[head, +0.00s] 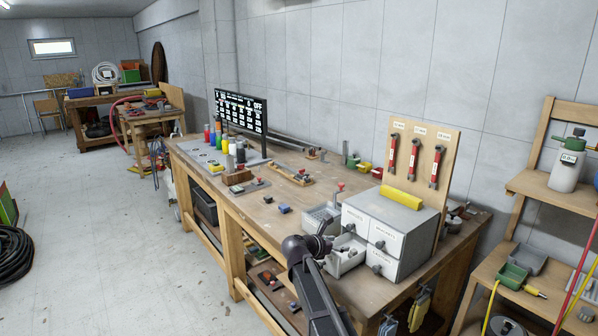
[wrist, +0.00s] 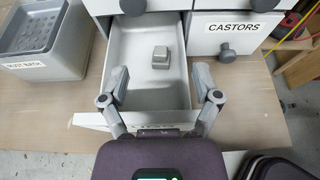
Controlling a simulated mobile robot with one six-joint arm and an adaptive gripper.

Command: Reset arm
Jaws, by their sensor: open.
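My gripper (wrist: 159,78) is open and empty in the wrist view, its two fingers spread over the front of a pulled-out drawer (wrist: 124,60). A small grey block-like part (wrist: 160,57) lies in the drawer, beyond the fingertips and apart from them. The drawer's front label is partly hidden by my gripper. In the head view my dark arm reaches in from the bottom to the open drawer (head: 343,262) of the grey cabinet (head: 400,222). The fingers are hard to make out there.
A grey bin labelled rust bath (wrist: 45,45) stands left of the drawer; a shut drawer labelled castors (wrist: 225,42) is to its right. A yellow roll (head: 402,197) lies on the cabinet, before a board with red-handled tools (head: 413,158). The bench (head: 275,222) has bare patches leftward.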

